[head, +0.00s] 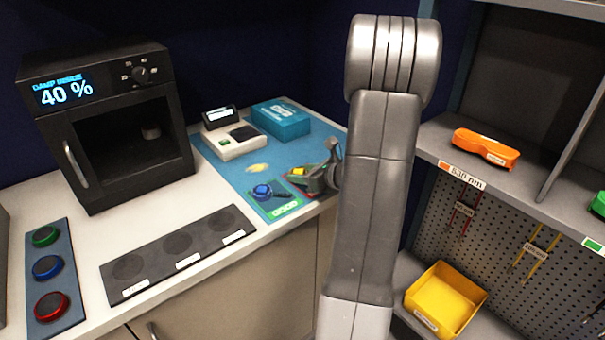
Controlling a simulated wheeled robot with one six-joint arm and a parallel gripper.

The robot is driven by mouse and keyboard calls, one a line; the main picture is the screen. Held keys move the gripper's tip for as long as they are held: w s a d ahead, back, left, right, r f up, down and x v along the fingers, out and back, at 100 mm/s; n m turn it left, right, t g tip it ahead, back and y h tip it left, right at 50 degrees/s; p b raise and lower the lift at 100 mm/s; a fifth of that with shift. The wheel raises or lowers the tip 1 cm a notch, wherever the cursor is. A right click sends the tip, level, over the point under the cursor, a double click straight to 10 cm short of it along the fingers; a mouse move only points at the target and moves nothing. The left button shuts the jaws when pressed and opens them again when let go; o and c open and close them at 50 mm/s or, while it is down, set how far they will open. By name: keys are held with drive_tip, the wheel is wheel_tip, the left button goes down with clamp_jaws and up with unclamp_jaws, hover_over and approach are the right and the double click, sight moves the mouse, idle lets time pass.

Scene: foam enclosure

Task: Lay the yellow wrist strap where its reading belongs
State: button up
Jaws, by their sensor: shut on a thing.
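My gripper (308,179) is at the right end of the blue mat (225,168) in the head view, low over the mat's front right corner. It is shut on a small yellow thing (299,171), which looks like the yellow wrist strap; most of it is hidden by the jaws. A blue strap (262,191) lies just left of the gripper, by a small green label (284,210). A red patch (298,190) shows partly under the gripper. A white tester (236,142) with a dark display (219,115) stands behind; I cannot read its display.
A teal box (281,120) stands behind the gripper. A black oven (108,125) showing 40 % is at left. A dark strip with round pads (178,243) and a button panel (47,268) lie in front. Shelves with an orange case (486,149) and yellow bin (445,298) are right.

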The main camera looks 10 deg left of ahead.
drive_tip(key=shift+f, duration=0.25)
drive_tip(key=o, duration=1)
drive_tip(key=shift+r, duration=0.1)
drive_tip(key=shift+o, duration=0.2)
drive_tip(key=shift+r, duration=0.1)
drive_tip(key=shift+r, duration=0.2)
drive_tip(key=v, duration=1.2)
drive_tip(key=shift+f, duration=0.1)
